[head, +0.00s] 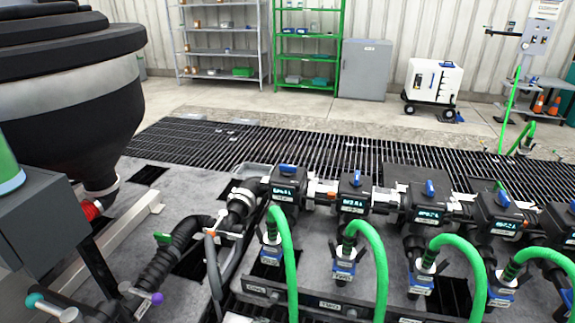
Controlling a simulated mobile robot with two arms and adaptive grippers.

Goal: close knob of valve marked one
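A row of dark valve bodies with lit displays runs across the right half of the head view. Each visible body has a blue knob on top: the leftmost (287,169), the second (354,179), the third (430,188) and the fourth (503,199). The leftmost knob lies roughly crosswise in the picture; the third and fourth point more along the view. Small label plates stand on the front rail, one at the left (255,288) and one beside it (330,304). Their print is too small to read surely, so I cannot tell which valve is marked one. Neither gripper is in view.
Green hoses (288,255) arch up in front of the valves. A black pipe (165,262) with small coloured handles runs at lower left. A large dark tank (70,130) stands at the left. Floor grating (215,142) lies behind the manifold, with shelves and a grey cabinet (365,70) beyond.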

